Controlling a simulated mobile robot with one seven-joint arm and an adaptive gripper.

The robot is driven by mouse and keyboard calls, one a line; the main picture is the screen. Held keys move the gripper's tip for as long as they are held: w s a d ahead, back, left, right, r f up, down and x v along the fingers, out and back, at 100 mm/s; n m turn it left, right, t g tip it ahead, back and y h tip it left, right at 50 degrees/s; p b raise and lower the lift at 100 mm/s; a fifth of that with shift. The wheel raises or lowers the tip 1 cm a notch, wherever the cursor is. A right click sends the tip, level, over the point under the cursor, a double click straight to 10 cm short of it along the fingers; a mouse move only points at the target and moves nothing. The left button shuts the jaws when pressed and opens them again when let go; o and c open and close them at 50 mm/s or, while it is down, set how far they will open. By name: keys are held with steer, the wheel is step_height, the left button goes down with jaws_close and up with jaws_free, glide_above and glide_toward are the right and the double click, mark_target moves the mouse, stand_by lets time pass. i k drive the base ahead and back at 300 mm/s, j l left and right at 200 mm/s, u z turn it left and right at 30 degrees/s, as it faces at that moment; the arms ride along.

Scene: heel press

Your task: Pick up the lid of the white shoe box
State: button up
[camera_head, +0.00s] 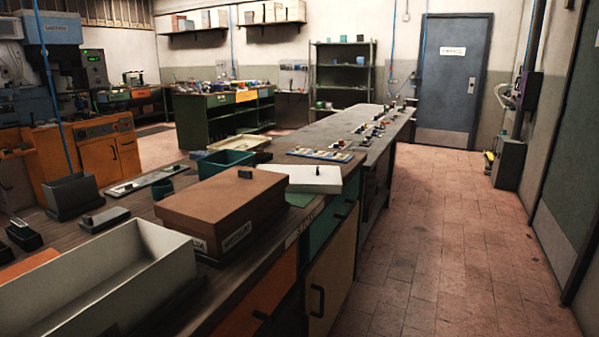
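A flat white lid (300,181) with a small dark knob (317,169) lies on the workbench, just beyond the brown box. An open white box (160,292) stands at the front left of the bench, cut off by the picture's edge. It has no lid on it and looks empty inside. A brown box (215,220) with its own knobbed lid and a label stands between the white box and the white lid. It partly hides the left end of the white lid. My gripper is not in view.
A dark green bin (226,164) and a cream tray (241,145) stand behind the brown box. A rack of small parts (320,154) lies just beyond the lid. Small dark items (104,220) sit at the left. The tiled floor (440,230) right of the bench is clear.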

mark_target(302, 178)
steer(key=i+l, duration=0.2)
steer(key=l, duration=0.15)
steer(key=i+l+u, duration=0.15)
steer(key=l, duration=0.2)
steer(key=i+l, duration=0.25)
steer(key=i+l+u, duration=0.15)
steer(key=l, duration=0.35)
steer(key=i+l, duration=0.25)
steer(key=l, duration=0.15)
steer(key=i+l+u, duration=0.15)
steer(key=l, duration=0.2)
steer(key=i+l, duration=0.2)
steer(key=l, duration=0.15)
steer(key=i+l, duration=0.2)
steer(key=l, duration=0.15)
steer(key=i+j, duration=0.3)
steer(key=j, duration=0.15)
steer(key=i+j, duration=0.3)
steer(key=j, duration=0.15)
